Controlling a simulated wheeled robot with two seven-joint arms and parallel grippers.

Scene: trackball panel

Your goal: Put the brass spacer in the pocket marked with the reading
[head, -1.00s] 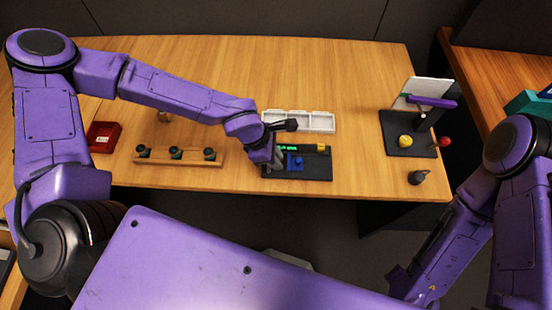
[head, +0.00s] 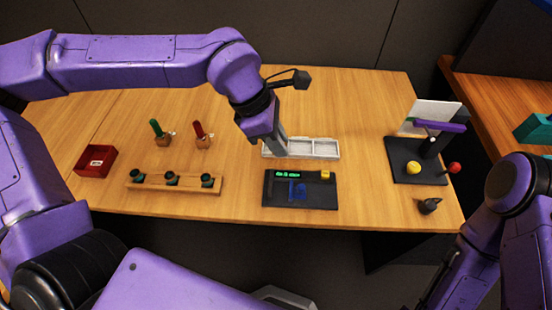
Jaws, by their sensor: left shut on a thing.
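My left gripper (head: 281,150) is shut, its fingers pointing down at the left end of the white tray (head: 338,150), which has several pockets. The brass spacer does not show clearly; what the jaws hold is hidden by the fingers and the wrist. I cannot tell whether the fingertips are inside the left pocket or above it. The black trackball panel (head: 313,203) lies in front of the tray, with a lit green display (head: 288,175), a blue trackball part (head: 298,190) and a yellow block (head: 325,175). The reading and pocket marks are too small to read. My right gripper is out of view.
A wooden rack (head: 150,187) with several dark green cups, two small stands with green (head: 156,127) and red (head: 199,129) handles, and a red box (head: 95,161) stand left. A black fixture (head: 402,150) with yellow and red balls stands right. The table behind the tray is clear.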

